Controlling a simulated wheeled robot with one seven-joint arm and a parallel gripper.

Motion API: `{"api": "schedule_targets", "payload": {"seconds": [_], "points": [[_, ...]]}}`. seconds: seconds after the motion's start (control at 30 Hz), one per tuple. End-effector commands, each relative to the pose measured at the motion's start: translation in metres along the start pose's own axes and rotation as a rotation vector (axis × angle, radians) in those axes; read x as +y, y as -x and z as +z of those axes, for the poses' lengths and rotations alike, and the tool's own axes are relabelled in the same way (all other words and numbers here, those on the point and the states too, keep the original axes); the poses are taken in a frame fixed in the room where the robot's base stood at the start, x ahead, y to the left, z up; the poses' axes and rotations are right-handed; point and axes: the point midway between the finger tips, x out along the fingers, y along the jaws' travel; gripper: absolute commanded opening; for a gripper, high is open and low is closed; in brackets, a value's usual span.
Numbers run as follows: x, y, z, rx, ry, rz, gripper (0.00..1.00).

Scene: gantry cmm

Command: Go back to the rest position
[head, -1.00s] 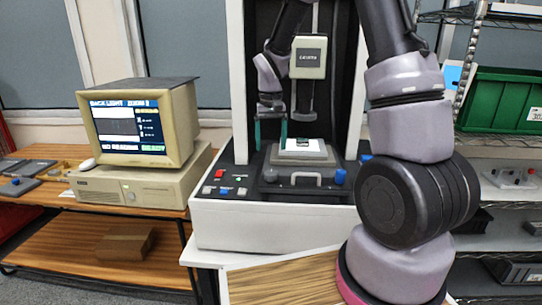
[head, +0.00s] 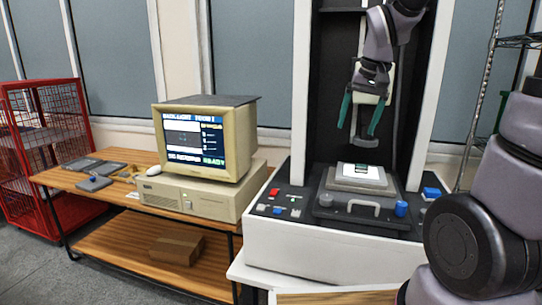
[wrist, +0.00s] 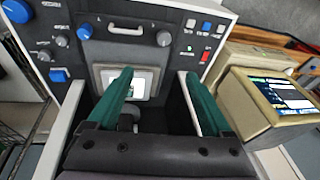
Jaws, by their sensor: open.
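My gripper (head: 361,116) is open, with two green fingers spread apart and nothing between them. In the head view it hangs in front of the dark column of the measuring machine (head: 325,240), above its stage (head: 361,180). A white plate with a small dark green part (head: 360,169) lies on the stage. In the wrist view the fingers (wrist: 160,95) point toward the machine, and the white plate (wrist: 147,82) shows partly between them; the finger on the left hides some of it.
A beige computer with a lit monitor (head: 196,140) stands on a wooden bench (head: 120,202) to the left. A red cage cart (head: 42,130) stands farther left. A wire shelf (head: 483,90) is at the right. The machine's front panel has knobs and buttons, including a blue knob (head: 401,208).

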Motion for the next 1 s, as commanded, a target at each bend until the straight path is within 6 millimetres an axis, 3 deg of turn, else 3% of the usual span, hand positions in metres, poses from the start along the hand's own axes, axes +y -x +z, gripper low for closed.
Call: {"api": "schedule_targets", "payload": {"seconds": [0.03, 0.2, 0.4, 0.6, 1.0], "points": [[0.005, 0.020, 0.010, 0.040, -0.014, -0.020, 0.84], [0.020, 0.067, 0.045, 0.147, -0.061, -0.086, 0.84], [0.032, 0.098, 0.083, 0.247, -0.097, -0.149, 0.84], [0.037, 0.108, 0.100, 0.289, -0.112, -0.179, 0.84], [0.037, 0.108, 0.101, 0.292, -0.112, -0.181, 0.84]]}}
